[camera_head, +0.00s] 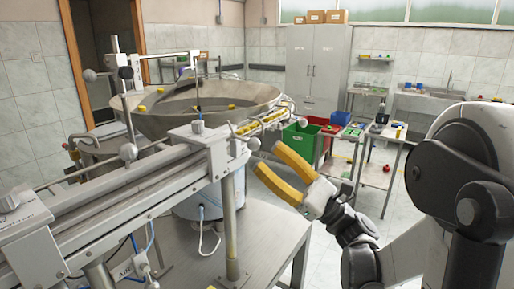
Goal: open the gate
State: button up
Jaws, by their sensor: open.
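My gripper (267,158) has two yellow fingers spread apart, with nothing between them. It is right of the cap feeder's metal rail (130,185), with its fingertips pointing up and left. A round grey knob (253,144) on the feeder is just left of the fingertips; they look near it but I see no clear contact. Yellow caps (262,123) sit in a chute (240,131) leading from the large metal bowl (165,118). I cannot tell which part is the gate or how it stands.
A metal table (265,238) stands under the rail. Green (300,138) and red (318,143) bins stand behind my gripper. A side table (372,174) with small items is beyond it. Cabinets (313,65) line the back wall. Some floor is clear in the middle.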

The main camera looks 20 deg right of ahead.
jog(key=v, duration=0.7)
jog(key=shift+f, duration=0.1)
